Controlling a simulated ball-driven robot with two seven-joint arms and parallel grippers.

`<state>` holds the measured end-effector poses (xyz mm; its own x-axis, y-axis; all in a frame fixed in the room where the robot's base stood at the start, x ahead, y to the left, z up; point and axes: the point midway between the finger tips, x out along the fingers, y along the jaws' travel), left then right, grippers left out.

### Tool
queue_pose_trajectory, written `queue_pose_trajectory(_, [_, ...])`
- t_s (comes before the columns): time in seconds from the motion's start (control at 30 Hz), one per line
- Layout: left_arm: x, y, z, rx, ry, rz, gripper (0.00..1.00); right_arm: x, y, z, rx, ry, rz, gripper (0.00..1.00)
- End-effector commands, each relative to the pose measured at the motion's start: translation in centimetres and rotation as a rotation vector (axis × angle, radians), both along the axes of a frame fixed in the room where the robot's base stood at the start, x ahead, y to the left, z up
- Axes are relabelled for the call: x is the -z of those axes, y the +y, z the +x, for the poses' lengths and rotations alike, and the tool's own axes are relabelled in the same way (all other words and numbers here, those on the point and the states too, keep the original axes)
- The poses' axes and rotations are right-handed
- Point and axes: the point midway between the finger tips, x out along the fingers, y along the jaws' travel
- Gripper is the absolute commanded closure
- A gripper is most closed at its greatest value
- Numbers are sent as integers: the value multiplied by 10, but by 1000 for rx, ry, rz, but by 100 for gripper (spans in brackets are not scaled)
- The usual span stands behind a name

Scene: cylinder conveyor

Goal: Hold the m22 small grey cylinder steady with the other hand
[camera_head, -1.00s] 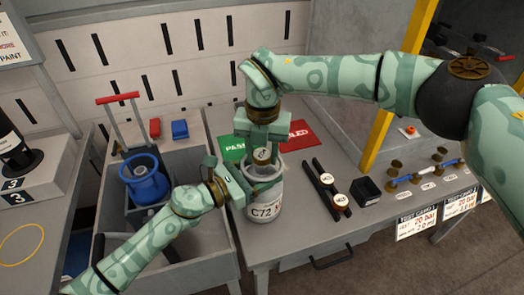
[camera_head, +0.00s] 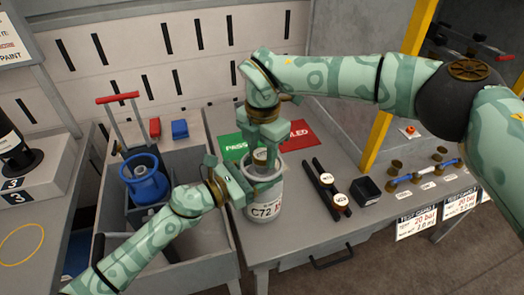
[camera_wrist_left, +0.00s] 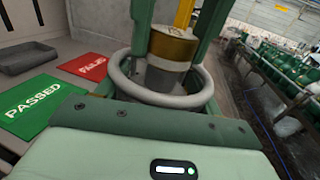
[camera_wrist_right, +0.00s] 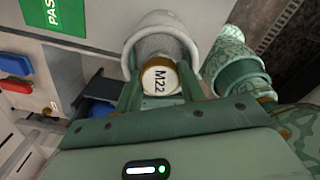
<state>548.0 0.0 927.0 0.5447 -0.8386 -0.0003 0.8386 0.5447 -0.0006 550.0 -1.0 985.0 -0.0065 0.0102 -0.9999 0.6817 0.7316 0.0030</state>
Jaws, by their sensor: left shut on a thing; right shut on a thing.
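The grey cylinder (camera_head: 265,208) marked C72 stands upright on the bench, with a pale ring collar (camera_wrist_left: 196,98) at its top. My left gripper (camera_head: 243,183) is shut on it at its upper left side; its fingertips are mostly hidden. A small piece (camera_wrist_right: 160,78) with a round face marked M22 and a brass-coloured band shows inside the collar. It also shows in the left wrist view (camera_wrist_left: 170,50). My right gripper (camera_head: 267,152) points down from above, shut on this M22 piece between its fingers. Whether the piece touches the neck below is hidden.
Green PASSED (camera_wrist_left: 38,105) and red FAILED (camera_wrist_left: 88,66) mats lie behind the cylinder. Two dark bars (camera_head: 326,182) and a black open box (camera_head: 368,190) are to its right. A blue cylinder (camera_head: 146,185) stands in the trolley at left. A yellow post (camera_head: 398,90) rises at right.

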Motion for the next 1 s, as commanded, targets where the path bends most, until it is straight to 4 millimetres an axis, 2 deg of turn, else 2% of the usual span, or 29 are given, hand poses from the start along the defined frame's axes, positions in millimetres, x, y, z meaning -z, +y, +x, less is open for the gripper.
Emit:
queue_pose_trajectory(0.2, [-1,0,0,1,-1,-1,61,0,0,0,357,4,-2,98])
queue_pose_trajectory(0.3, [-1,0,0,1,-1,-1,61,0,0,0,468,5,-3,98])
queue_pose_trajectory(0.63, [-1,0,0,1,-1,-1,61,0,0,0,513,5,-3,98])
queue_pose_trajectory(0.9, [-1,0,0,1,-1,-1,61,1,0,0,935,8,-6,98])
queue_pose_trajectory(1.0, [-1,0,0,1,-1,-1,61,1,0,0,1011,9,-7,98])
